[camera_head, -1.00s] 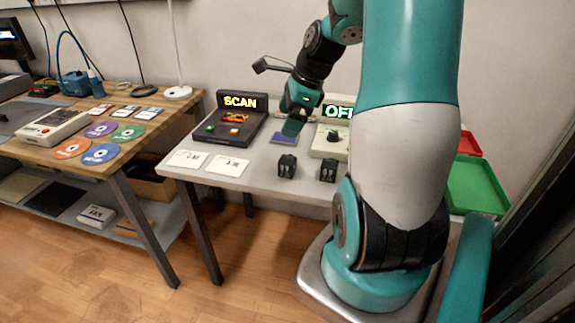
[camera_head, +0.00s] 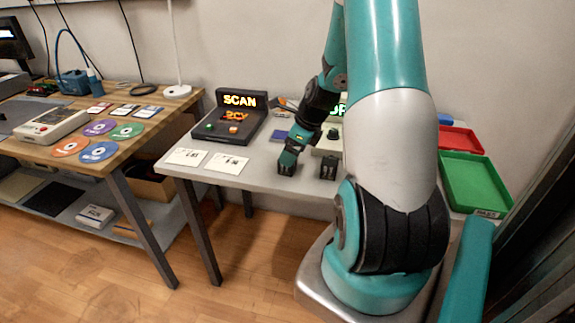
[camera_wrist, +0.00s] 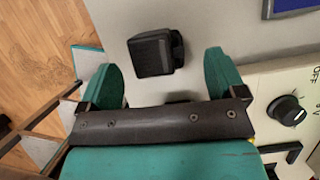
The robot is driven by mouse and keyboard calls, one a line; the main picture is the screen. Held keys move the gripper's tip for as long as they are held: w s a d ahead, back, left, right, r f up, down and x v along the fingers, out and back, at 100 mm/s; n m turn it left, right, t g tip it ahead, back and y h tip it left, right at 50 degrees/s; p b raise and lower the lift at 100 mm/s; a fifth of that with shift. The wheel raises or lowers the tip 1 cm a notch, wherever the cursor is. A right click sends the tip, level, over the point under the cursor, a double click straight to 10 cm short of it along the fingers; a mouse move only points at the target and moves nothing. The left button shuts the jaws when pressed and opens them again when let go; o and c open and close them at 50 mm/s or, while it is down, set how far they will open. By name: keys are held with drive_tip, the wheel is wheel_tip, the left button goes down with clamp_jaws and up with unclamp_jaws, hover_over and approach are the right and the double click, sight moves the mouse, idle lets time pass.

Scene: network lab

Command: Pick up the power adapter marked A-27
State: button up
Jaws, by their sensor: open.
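Two black power adapters stood at the table's front edge a second ago. In the head view the right one (camera_head: 328,167) stays in sight, and my gripper (camera_head: 287,168) covers the spot of the left one. In the wrist view one black adapter (camera_wrist: 152,56) sits on the grey table between my open fingers and slightly beyond their tips, not visibly touched by either finger. My gripper (camera_wrist: 160,66) is open and empty, pointing down. I cannot read any A-27 marking on the adapters.
White label cards (camera_head: 186,157) lie left of my gripper. A black SCAN unit (camera_head: 238,118) stands behind. A cream unit with a dial (camera_wrist: 287,110) is close to the right finger. Red (camera_head: 459,139) and green trays (camera_head: 474,182) are at the right.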

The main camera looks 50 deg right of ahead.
drive_tip(key=x, duration=0.5)
drive_tip(key=shift+a, duration=0.15)
drive_tip(key=c, duration=1.1)
drive_tip(key=shift+r, duration=0.15)
